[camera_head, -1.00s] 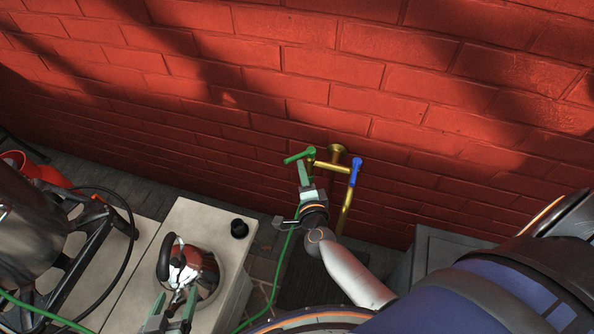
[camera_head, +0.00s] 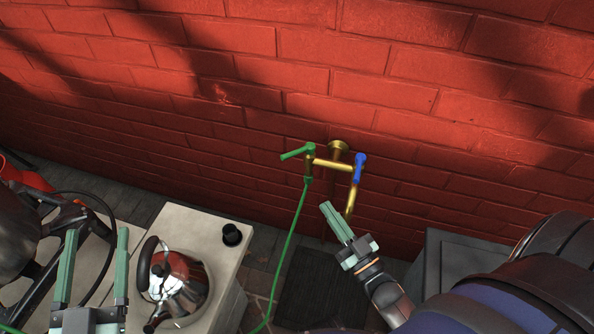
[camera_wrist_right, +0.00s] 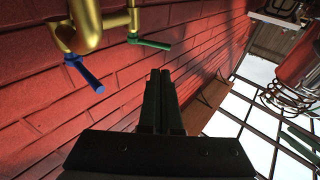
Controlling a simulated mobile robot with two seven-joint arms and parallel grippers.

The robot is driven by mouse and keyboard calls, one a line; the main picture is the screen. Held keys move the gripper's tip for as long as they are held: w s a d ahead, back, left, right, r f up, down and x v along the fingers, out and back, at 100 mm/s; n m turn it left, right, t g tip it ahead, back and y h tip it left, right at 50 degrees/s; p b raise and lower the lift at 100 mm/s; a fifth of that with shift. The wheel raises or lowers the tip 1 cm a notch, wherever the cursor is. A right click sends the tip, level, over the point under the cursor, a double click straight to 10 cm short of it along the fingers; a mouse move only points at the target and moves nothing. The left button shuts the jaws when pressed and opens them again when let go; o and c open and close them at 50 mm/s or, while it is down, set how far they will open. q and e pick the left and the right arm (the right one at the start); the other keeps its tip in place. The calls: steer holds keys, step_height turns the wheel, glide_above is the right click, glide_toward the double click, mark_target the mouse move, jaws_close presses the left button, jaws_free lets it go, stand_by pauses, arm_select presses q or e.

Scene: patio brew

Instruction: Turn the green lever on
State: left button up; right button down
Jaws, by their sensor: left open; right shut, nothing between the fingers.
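The green lever (camera_head: 297,153) sits on the left outlet of a brass double tap (camera_head: 332,164) on the brick wall. It points left and slightly down in the head view. It also shows in the right wrist view (camera_wrist_right: 149,43), apart from the fingers. The blue lever (camera_head: 359,168) is on the tap's right outlet and hangs beside the brass spout. My right gripper (camera_head: 332,209) is shut and empty, below and in front of the tap, touching neither lever. My left gripper (camera_head: 97,240) is open and empty, left of the kettle.
A green hose (camera_head: 292,237) runs down from the left outlet. A shiny kettle (camera_head: 178,286) and a small black knob (camera_head: 232,234) are on the pale counter (camera_head: 200,224). A grey box (camera_head: 462,262) stands at the right. A black burner frame (camera_head: 70,215) is at the far left.

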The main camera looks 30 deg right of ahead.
steer(key=b, duration=0.2)
glide_toward(297, 153)
steer(key=w+a, duration=0.3)
steer(key=w, duration=0.2)
arm_select(q)
steer(key=s+d+r+m+t+h, duration=0.1)
steer(key=s+r+m+t+h, duration=0.2)
steer(key=r, duration=0.7)
steer(key=shift+s+r+m+h, duration=0.35)
steer(key=shift+s+m+h, duration=0.55)
steer(key=shift+h, duration=0.5)
arm_select(e)
steer(key=shift+w+d+r, duration=0.15)
steer(key=shift+w+r, duration=0.45)
steer(key=shift+w, duration=0.1)
arm_select(q)
steer(key=shift+w, duration=0.1)
arm_select(e)
steer(key=shift+w, duration=0.1)
